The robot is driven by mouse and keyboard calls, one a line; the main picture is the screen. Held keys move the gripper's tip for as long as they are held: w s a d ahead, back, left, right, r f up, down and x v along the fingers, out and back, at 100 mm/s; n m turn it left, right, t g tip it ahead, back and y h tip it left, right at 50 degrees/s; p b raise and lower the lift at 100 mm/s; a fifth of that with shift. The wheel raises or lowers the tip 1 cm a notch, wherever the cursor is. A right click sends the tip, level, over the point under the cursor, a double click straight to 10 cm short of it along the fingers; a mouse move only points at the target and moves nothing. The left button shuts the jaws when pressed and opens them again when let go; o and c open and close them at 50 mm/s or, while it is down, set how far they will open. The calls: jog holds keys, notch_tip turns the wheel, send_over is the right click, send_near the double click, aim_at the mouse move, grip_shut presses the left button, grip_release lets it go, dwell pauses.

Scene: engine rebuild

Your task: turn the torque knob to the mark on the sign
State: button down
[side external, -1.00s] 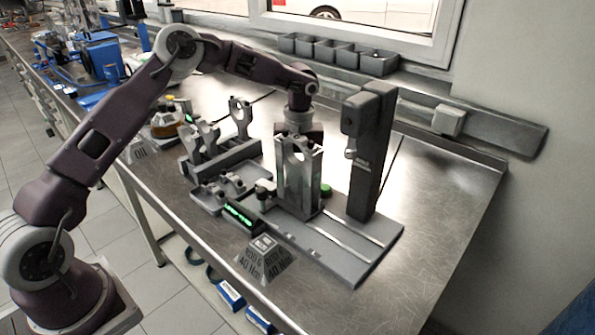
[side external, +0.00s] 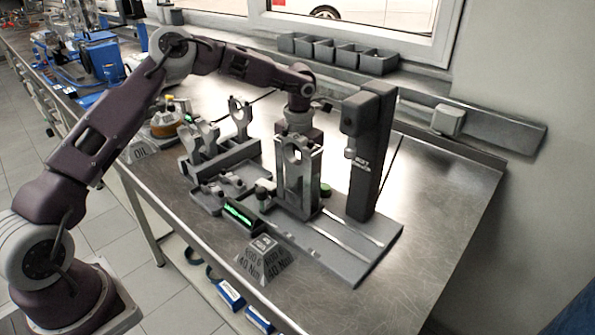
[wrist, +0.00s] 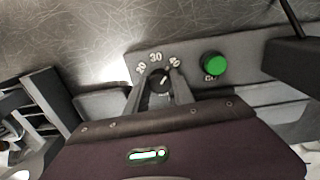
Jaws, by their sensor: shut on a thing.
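The torque knob (wrist: 160,82) is dark and round, on a grey panel with the marks 20, 30 and 40 around its far side. Its short white pointer line slants up and right, toward the 40 side. My gripper (wrist: 161,89) is shut on the knob, with a finger on either side of it. In the side view, my gripper's fingertips and the knob are hidden behind a grey upright stand. The sign (side external: 265,259) is a small grey pyramid-like block at the bench's near side, reading 40 Nm.
A green button (wrist: 214,64) sits right of the knob. In the side view, the grey upright stand (side external: 284,187) and a tall dark column (side external: 369,165) stand close around my gripper. A green-lit display (side external: 241,214) lies in front. The bench's right side is clear.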

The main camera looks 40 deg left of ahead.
jog(key=shift+m, duration=0.7)
jog(key=c, duration=1.1)
grip_release()
notch_tip(320, 180, up, 7)
jog(key=shift+d+r, duration=0.1)
